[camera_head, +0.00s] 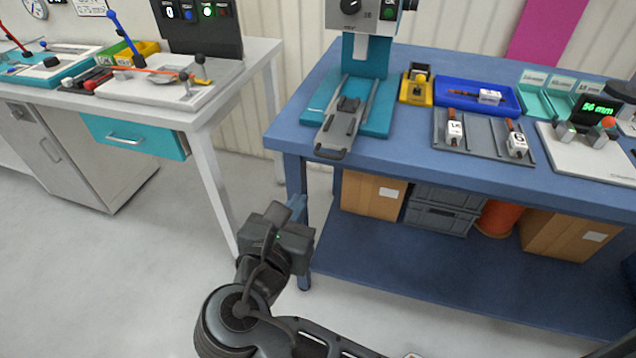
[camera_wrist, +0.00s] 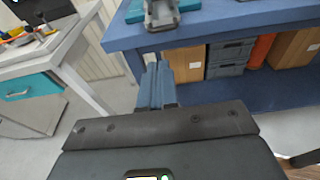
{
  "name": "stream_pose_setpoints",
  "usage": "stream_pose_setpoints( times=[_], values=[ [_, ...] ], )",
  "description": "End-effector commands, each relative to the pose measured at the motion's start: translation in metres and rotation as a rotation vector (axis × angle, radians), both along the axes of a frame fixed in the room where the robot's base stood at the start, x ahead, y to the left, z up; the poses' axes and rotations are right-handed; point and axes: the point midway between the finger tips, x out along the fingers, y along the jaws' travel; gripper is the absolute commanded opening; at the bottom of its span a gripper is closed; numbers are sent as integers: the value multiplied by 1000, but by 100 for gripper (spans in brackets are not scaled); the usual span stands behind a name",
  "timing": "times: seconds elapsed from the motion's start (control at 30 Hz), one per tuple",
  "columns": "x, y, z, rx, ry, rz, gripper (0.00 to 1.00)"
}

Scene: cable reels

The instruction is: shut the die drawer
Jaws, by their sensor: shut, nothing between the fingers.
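The die drawer (camera_head: 341,122) is a grey sliding tray at the foot of a teal press (camera_head: 374,120) on the blue bench. It is pulled out toward the front, and its dark bar handle (camera_head: 332,153) sits at the bench's front edge. Its front part also shows at the top of the wrist view (camera_wrist: 161,14). My gripper (camera_head: 299,203) is shut and empty. It is in front of the bench, below the top and nearer to me than the handle, touching nothing that I can see. Its blue fingers show in the wrist view (camera_wrist: 156,85).
The blue bench (camera_head: 400,163) has a leg close to my gripper, with boxes and grey crates (camera_head: 440,210) on its lower shelf. A white bench (camera_head: 205,110) with a teal drawer (camera_head: 138,138) stands left. Floor between the benches is free.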

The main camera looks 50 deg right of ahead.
Motion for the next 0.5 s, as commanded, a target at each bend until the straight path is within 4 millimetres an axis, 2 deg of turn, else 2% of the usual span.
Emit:
stream_pose_setpoints(
  times=[0.23,0.5],
  values=[
    [6,-17,1,-18,15,-19,0],
    [23,-64,-9,-17,14,-20,0]
  ],
)
